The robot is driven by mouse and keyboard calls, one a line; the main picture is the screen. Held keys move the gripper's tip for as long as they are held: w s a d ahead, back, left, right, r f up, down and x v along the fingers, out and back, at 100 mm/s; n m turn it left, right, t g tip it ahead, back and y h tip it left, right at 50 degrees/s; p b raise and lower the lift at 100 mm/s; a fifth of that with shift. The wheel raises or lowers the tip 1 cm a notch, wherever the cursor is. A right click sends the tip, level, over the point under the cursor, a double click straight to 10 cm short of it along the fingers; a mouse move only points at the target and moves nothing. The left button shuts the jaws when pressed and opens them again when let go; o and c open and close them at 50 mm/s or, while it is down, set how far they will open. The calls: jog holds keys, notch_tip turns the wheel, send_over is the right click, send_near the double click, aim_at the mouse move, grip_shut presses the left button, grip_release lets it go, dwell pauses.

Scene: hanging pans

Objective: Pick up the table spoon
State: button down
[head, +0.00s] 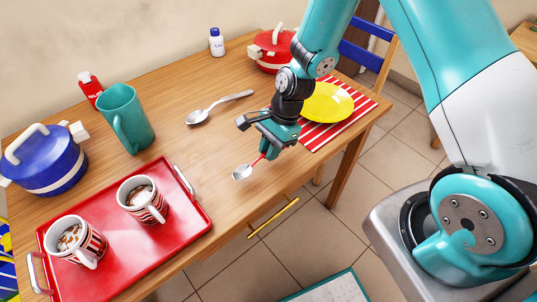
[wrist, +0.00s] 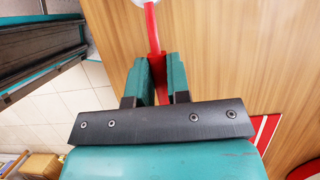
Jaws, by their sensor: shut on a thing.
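My gripper (head: 266,147) is shut on the red handle of a small spoon with a metal bowl (head: 242,172), near the front edge of the table. In the wrist view the red handle (wrist: 152,28) runs up from between the green fingertips of my gripper (wrist: 159,72), and part of the bowl shows at the top edge. I cannot tell whether this spoon still touches the table. A larger all-metal spoon (head: 197,116) lies on the wooden table to the left of my gripper, apart from it.
On the table (head: 185,75) stand a red tray (head: 125,240) with two striped mugs, a teal pitcher (head: 125,120), a blue pot (head: 48,165) and a red pot (head: 270,53). A yellow plate (head: 327,102) lies on a striped mat right of my gripper. The table middle is mostly clear.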

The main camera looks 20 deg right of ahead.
notch_tip(320, 180, up, 17)
jog(key=shift+r+p, duration=0.2)
jog(key=shift+p, duration=0.15)
dwell(0.3)
